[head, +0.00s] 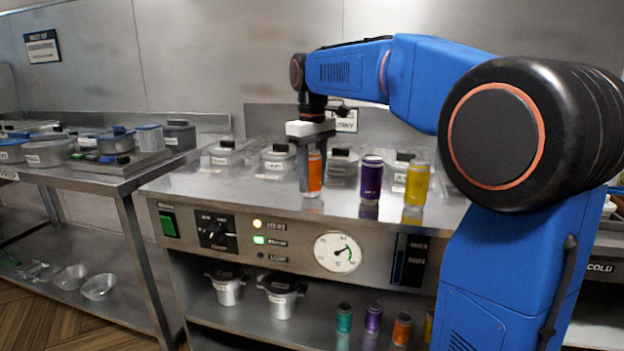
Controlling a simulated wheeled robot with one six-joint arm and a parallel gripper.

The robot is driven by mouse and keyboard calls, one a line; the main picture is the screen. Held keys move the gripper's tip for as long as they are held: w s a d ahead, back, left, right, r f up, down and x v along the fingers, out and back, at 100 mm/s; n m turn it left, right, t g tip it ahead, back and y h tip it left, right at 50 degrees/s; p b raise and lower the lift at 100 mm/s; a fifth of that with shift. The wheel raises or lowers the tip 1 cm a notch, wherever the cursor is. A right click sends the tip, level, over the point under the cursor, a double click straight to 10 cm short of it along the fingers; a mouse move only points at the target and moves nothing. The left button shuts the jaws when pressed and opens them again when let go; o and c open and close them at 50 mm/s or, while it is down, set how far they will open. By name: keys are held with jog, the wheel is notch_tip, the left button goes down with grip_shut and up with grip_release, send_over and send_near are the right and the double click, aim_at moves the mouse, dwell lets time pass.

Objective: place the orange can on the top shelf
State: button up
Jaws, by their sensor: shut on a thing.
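My gripper (311,176) points straight down over the steel top shelf (250,190) and is shut on an orange can (315,174). The can is upright, low over the shelf's surface, with its reflection just below it. I cannot tell whether its base touches the surface. A grey finger covers part of the can's left side. Another orange can (401,328) stands on the lower shelf (255,327).
A purple can (371,179) and a yellow can (417,182) stand right of my gripper. Lidded containers (278,158) line the back. Below are pots (281,297), a green can (344,318) and another purple can (373,318). The top's front left is clear.

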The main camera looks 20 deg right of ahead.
aim_at(312, 151)
jog(key=shift+f, duration=0.15)
jog(key=shift+f, duration=0.15)
jog(key=o, duration=1.3)
jog(key=shift+c, duration=0.2)
notch_tip(312, 151, up, 12)
jog(key=shift+r, duration=0.15)
